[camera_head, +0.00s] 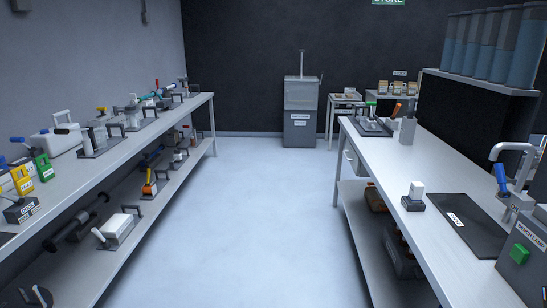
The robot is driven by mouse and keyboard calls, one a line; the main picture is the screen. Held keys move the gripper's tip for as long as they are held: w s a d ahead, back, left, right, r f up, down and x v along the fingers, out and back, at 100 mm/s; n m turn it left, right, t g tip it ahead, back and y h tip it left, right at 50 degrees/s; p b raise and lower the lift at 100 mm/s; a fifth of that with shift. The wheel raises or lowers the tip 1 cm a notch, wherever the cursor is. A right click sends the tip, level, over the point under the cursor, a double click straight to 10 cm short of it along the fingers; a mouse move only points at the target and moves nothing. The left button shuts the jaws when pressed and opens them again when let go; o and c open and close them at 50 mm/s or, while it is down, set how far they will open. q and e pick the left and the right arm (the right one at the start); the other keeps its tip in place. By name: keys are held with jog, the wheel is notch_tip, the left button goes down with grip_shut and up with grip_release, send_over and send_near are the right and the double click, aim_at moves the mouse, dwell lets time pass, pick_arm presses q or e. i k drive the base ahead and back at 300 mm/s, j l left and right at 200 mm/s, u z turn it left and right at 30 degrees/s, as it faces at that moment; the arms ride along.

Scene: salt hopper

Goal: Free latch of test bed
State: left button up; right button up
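Neither of my grippers shows in the head view. I cannot tell for sure which thing is the test bed, and no latch can be made out clearly. A dark tray-like fixture (372,130) with a green-topped part and an orange-handled tool sits at the far end of the right bench. A grey upright cabinet (300,112) with small white labels and a thin vertical rod on top stands against the back wall. Its labels are too small to read surely.
The left bench (130,147) and its lower shelf hold many tools and trays. The right bench (410,160) carries a black mat (457,224), a small block on a dark base (414,196) and a green-buttoned box (525,255). The floor (240,220) between is clear.

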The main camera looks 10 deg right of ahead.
aim_at(398, 105)
jog(key=i+z, duration=0.15)
jog(key=i, duration=0.95)
jog(key=i+j+z, duration=0.15)
jog(key=i, duration=1)
jog(key=i+z, duration=0.15)
jog(key=i, duration=0.4)
jog(key=i+j+z, duration=0.2)
jog(key=i, duration=0.3)
jog(key=i+z, duration=0.15)
jog(key=i, duration=0.4)
jog(key=i+z, duration=0.5)
jog(key=z, duration=0.15)
jog(key=i+j+z, duration=0.1)
jog(key=i+z, duration=0.25)
jog(key=i+j+z, duration=0.15)
jog(key=j, duration=0.25)
jog(key=i+j+z, duration=0.15)
jog(key=j, duration=0.3)
jog(key=i+j+z, duration=0.15)
jog(key=j, duration=0.25)
jog(key=i+j+z, duration=0.2)
jog(key=j, duration=0.25)
jog(key=k, duration=0.1)
